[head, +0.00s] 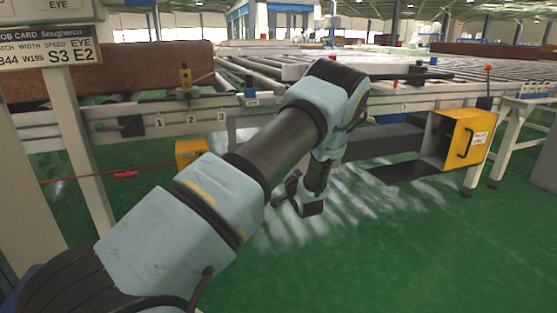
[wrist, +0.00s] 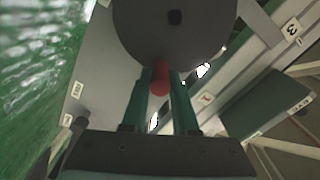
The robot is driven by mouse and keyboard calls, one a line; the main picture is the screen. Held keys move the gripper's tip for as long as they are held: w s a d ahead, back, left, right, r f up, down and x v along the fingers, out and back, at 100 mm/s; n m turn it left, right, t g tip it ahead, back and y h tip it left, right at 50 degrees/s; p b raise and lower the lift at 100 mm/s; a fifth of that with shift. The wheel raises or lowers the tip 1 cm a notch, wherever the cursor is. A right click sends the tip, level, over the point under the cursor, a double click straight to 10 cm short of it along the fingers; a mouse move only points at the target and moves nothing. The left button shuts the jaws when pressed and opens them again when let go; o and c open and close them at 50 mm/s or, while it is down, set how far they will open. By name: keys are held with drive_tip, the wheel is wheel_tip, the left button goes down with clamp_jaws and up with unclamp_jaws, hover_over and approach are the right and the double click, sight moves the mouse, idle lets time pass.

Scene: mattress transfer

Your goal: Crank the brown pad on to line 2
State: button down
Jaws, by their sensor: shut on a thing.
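The brown pad (head: 120,75) lies on the roller bed at the left in the head view, partly behind the job card and its post. The labels 1, 2 and 3 (head: 190,120) sit on the rail in front of it. In the wrist view my gripper (wrist: 160,73) has its two teal fingers closed around a red knob (wrist: 160,85). The knob stands out from a large dark round disc (wrist: 175,32). In the head view my arm reaches over the rail's front and hides the knob and disc.
A yellow box (head: 464,138) with a handle is under the rail at the right. The roller bed continues to the right, and green floor is open in front.

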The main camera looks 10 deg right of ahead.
wheel_tip(320, 180, down, 8)
drive_tip(key=a+m, duration=0.3)
drive_tip(key=m, duration=1.2)
drive_tip(key=shift+s+b, duration=0.2)
drive_tip(key=shift+b, duration=0.1)
drive_tip(key=c, duration=0.7)
unclamp_jaws()
drive_tip(key=shift+r, duration=0.1)
drive_tip(key=shift+s, duration=0.1)
drive_tip(key=s, duration=0.3)
drive_tip(key=s+d+p, duration=0.1)
drive_tip(key=s, duration=0.6)
drive_tip(key=shift+s+d+p, duration=0.15)
drive_tip(key=shift+s+p, duration=0.1)
drive_tip(key=shift+p, duration=0.05)
